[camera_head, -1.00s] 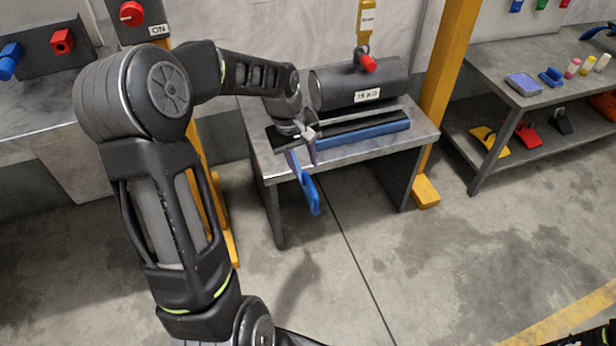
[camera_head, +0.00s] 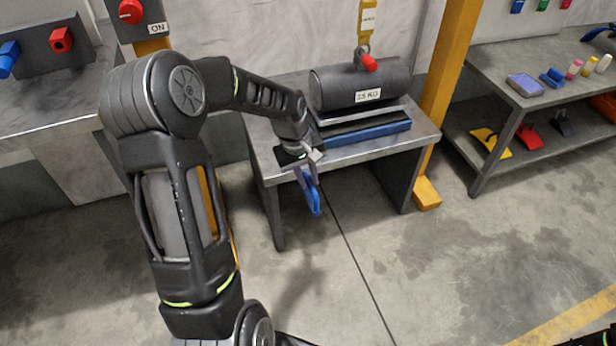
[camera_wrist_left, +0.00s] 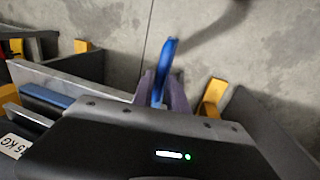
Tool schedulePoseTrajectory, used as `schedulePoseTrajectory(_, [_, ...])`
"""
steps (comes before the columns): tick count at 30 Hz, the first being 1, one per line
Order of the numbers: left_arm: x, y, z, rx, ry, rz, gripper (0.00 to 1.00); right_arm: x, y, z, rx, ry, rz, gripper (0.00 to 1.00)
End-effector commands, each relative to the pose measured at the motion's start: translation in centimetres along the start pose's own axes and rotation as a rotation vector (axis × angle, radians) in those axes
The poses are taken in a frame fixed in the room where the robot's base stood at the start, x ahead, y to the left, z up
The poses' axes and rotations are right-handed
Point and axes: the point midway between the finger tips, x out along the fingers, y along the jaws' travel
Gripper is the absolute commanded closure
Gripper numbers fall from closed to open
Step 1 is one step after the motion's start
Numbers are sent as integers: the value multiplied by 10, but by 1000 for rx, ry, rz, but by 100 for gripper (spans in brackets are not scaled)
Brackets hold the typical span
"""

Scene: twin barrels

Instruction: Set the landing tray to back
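The landing tray (camera_head: 370,131), a dark slab with a blue front edge, lies on a metal table under a dark barrel (camera_head: 345,92) labelled 15 KG. Its blue edge also shows in the left wrist view (camera_wrist_left: 45,100). My left gripper (camera_head: 309,176) is in front of the table's left part, pointing down, left of the tray. Its purple-grey fingers are closed around a blue handle-like piece (camera_head: 314,203), which hangs below them. The left wrist view shows this piece (camera_wrist_left: 165,70) between the fingers. My right gripper is not visible.
The metal table (camera_head: 350,154) has a bare front strip. A yellow post (camera_head: 447,75) stands at its right. A shelf (camera_head: 520,95) farther right holds small items and yellow, red and black pieces. A panel with a red knob (camera_head: 131,11) is upper left. The floor in front is clear.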

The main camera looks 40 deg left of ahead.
Motion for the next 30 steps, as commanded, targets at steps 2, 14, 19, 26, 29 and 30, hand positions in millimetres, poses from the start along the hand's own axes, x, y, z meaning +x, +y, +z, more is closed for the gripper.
schedulePoseTrajectory(2, [0, 0, 0, 0, 0, 0, 89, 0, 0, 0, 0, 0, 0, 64])
schedulePoseTrajectory(14, [0, 0, 0, 0, 0, 0, 100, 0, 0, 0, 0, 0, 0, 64])
schedulePoseTrajectory(19, [0, 0, 0, 0, 0, 0, 100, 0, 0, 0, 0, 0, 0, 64])
schedulePoseTrajectory(26, [0, 0, 0, 0, 0, 0, 100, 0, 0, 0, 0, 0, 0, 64])
schedulePoseTrajectory(29, [0, 0, 0, 0, 0, 0, 100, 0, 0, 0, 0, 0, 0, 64])
schedulePoseTrajectory(30, [0, 0, 0, 0, 0, 0, 100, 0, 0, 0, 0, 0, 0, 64])
